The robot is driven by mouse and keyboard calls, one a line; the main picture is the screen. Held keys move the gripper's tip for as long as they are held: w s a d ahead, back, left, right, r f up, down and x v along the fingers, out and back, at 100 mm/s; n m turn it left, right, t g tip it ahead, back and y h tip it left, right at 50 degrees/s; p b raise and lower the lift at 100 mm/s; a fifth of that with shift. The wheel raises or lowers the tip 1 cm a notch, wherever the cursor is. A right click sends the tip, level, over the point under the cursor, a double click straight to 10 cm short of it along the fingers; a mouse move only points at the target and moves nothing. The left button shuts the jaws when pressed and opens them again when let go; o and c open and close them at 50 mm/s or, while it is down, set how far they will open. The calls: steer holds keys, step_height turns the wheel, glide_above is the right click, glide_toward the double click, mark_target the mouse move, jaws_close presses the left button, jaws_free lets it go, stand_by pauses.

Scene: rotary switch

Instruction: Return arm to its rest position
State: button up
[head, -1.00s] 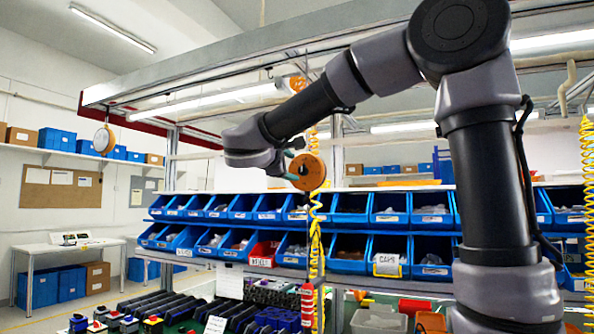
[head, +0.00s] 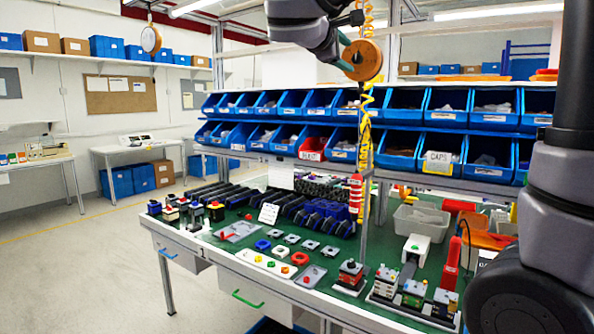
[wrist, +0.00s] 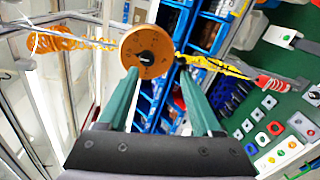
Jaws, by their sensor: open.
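My arm is raised, with its gripper (head: 343,52) high above the green workbench (head: 228,246) and in front of the bin racks. In the wrist view my gripper (wrist: 157,74) shows two green fingers spread apart with nothing held between them. An orange round reel (head: 362,60) hangs beyond the fingertips in the head view. It also shows in the wrist view (wrist: 147,50), between and past the fingers; I cannot tell whether they touch it. Small switch boxes (head: 351,273) stand on the bench, well below and apart from my gripper.
Blue bins (head: 395,151) fill two rows behind the bench. A yellow coiled cord (head: 365,130) hangs below the reel near my gripper. Floor at left is clear.

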steer(key=s+d+f+m+g+y, duration=0.3)
steer(key=s+d+f+m+g, duration=0.5)
steer(key=d+f, duration=0.45)
steer(key=s+a+f+m+t+y, duration=0.1)
steer(key=s+f+m+y, duration=0.6)
steer(key=s, duration=0.4)
steer(key=shift+s+a+m+t+y, duration=0.35)
steer(key=shift+m+y, duration=0.45)
steer(key=shift+m, duration=0.3)
steer(key=shift+a+f, duration=0.1)
